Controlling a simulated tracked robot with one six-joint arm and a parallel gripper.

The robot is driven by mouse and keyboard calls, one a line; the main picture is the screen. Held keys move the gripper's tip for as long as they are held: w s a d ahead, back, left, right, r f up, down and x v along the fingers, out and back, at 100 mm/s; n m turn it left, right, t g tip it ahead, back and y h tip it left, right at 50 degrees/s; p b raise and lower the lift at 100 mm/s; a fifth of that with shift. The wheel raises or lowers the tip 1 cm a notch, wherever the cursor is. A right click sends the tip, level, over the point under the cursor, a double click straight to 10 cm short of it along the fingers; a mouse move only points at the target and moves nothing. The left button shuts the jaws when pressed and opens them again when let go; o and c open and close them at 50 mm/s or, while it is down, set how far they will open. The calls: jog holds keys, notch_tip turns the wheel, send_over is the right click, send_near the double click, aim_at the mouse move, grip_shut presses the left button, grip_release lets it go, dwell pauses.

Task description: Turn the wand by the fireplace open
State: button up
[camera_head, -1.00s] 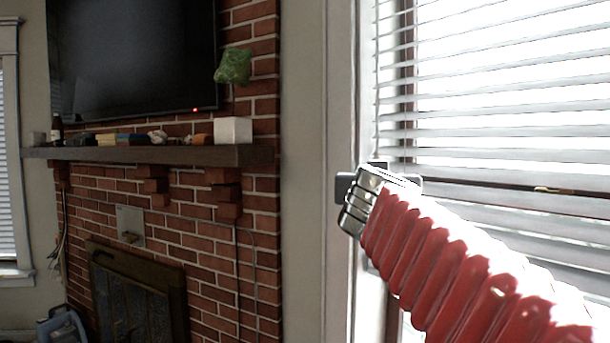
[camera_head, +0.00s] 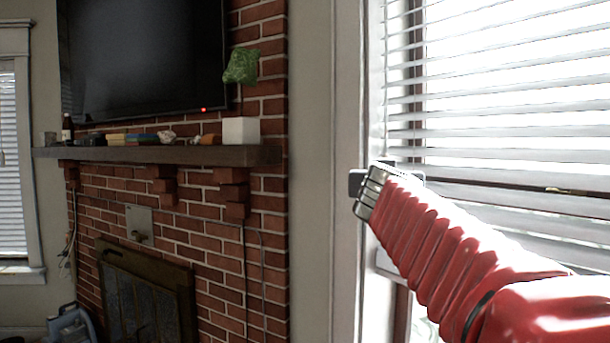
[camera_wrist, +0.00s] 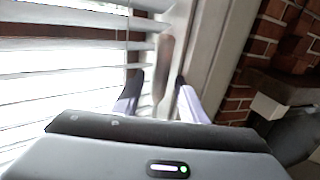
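In the wrist view a long, slim, brownish-grey piece (camera_wrist: 164,62), which looks like the wand, stands beside the window frame in front of the blinds. My gripper (camera_wrist: 160,80) is open, with one finger on each side of this piece. A gap shows between each finger and the piece, so I see no firm hold. In the head view my gripper is at the left edge of the window, mostly hidden by my red arm, and I cannot make out the wand there.
White blinds (camera_head: 500,100) cover the window close to my gripper. A pale window frame (camera_head: 347,120) is just left of it. Further left are the brick fireplace (camera_head: 210,265), a dark mantel (camera_head: 170,155) with a white box (camera_head: 241,130), and a television (camera_head: 145,60).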

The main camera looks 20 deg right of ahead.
jog(key=x, duration=0.7)
jog(key=shift+s, duration=0.1)
jog(key=shift+c, duration=0.6)
jog(key=shift+d, duration=0.1)
grip_shut()
